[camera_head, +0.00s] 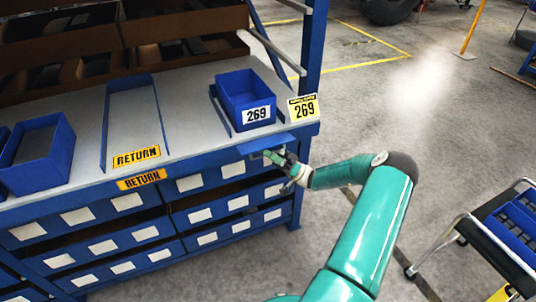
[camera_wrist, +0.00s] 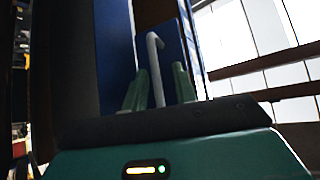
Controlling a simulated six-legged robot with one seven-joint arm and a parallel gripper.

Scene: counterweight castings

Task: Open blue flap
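The blue flap (camera_head: 265,143) sits at the front edge of the shelf, below the blue bin labelled 269. In the wrist view a blue panel (camera_wrist: 183,48), which looks like the flap, carries a pale bent handle (camera_wrist: 153,58). My gripper (camera_head: 274,157) is at the flap's front, under the shelf edge. In the wrist view my gripper (camera_wrist: 157,88) has its green fingers apart, one on each side of the handle. A gap shows between the handle and the right finger; contact on the left side cannot be told.
The blue bin 269 (camera_head: 245,97) stands on the grey shelf (camera_head: 185,110), with a yellow 269 card (camera_head: 303,107) beside it. Labelled drawers lie below. A RETURN lane (camera_head: 134,112) and another blue bin (camera_head: 38,152) are left.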

